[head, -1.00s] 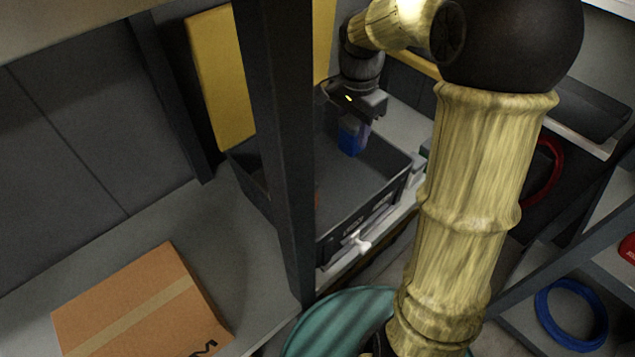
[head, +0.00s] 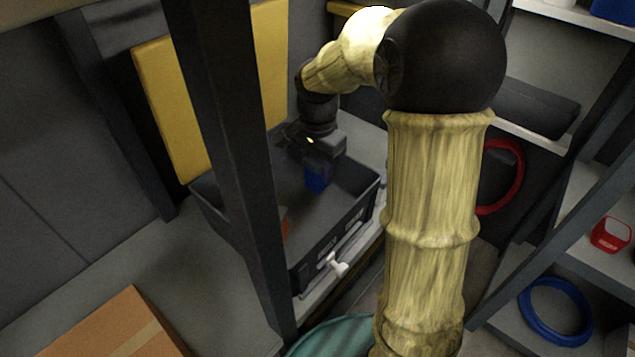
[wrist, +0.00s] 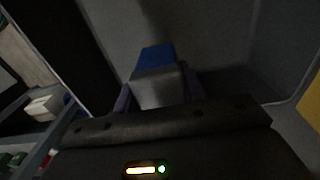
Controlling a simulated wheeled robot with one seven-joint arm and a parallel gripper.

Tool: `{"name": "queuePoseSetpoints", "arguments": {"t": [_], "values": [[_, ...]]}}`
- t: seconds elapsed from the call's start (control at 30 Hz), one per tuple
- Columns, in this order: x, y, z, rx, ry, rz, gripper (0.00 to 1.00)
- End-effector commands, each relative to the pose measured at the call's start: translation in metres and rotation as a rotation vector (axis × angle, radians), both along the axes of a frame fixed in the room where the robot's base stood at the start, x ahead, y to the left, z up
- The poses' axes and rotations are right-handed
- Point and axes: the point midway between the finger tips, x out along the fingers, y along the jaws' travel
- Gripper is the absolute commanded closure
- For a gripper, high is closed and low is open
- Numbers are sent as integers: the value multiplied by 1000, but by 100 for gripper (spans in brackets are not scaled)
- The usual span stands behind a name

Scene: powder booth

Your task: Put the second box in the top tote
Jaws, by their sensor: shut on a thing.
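A dark grey tote (head: 337,221) stands on the shelf, partly hidden by a dark upright post. My gripper (head: 318,165) is inside the tote's outline, pointing down, and is shut on a small blue box (head: 318,178). In the wrist view the box (wrist: 157,58) has a blue end and a greyish face, between the fingers of my gripper (wrist: 155,92). The box looks low in the tote; whether it touches the floor I cannot tell. A bit of an orange thing (head: 285,224) shows in the tote beside the post.
The dark post (head: 232,170) stands close in front of the tote. A cardboard box (head: 118,325) lies at lower left. A yellow panel (head: 172,110) is behind the tote.

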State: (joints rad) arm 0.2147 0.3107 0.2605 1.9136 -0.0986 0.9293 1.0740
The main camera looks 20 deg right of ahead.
Motion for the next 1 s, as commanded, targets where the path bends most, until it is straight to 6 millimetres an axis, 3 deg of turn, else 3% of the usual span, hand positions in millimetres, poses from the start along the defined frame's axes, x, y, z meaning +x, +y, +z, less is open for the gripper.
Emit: {"name": "queuePoseSetpoints", "arguments": {"t": [0.33,0.77,0.8,0.9,1.0], "values": [[0,0,-49,-1,1,1,88],[0,0,-52,-1,1,0,88],[0,0,-53,-1,1,0,57],[0,0,-53,-1,1,0,38],[0,0,-53,-1,1,0,38]]}}
